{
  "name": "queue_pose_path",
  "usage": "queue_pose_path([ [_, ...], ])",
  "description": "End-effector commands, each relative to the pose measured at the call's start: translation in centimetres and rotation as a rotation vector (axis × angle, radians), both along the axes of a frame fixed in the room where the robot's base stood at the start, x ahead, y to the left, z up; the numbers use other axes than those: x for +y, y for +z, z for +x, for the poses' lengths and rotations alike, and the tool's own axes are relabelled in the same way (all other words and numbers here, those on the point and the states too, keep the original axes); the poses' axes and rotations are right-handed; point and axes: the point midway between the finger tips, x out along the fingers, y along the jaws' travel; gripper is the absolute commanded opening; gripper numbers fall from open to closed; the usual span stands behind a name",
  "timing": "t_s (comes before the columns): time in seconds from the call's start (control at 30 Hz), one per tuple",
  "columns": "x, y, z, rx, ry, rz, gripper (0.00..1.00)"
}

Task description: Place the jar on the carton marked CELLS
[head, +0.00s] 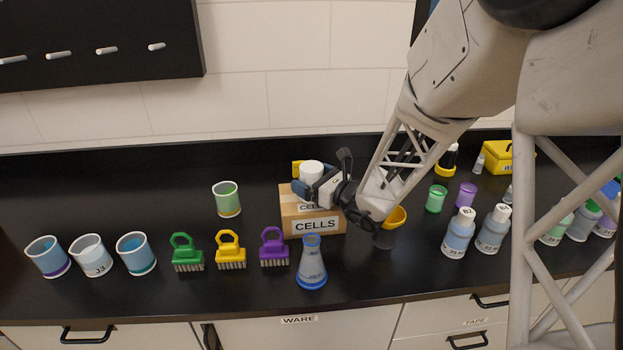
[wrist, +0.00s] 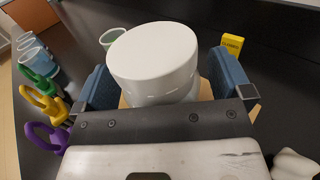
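The jar is a white cylinder with a broad white lid (head: 311,172); it is upright over the carton marked CELLS (head: 315,225), a brown box with labels on its front and top. The jar's foot is hidden in the head view, but it appears to stand on the carton. My gripper (head: 318,190) has its blue fingers on either side of the jar. In the wrist view the jar (wrist: 155,62) is between the fingers, with slim strips of carton (wrist: 123,102) showing beside it, so the fingers look slightly apart from it.
Green (head: 187,252), yellow (head: 231,249) and purple (head: 274,246) brushes and a blue flask (head: 311,264) stand in front. Several bottles crowd the right.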

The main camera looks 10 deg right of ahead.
Motion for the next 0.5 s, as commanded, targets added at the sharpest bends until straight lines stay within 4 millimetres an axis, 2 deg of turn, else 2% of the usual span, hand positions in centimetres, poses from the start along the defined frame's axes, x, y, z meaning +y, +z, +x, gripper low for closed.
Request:
queue_pose_path([
  [0.5,-0.45,0.31,-0.45,-0.001,0.0,-0.001,0.98],
])
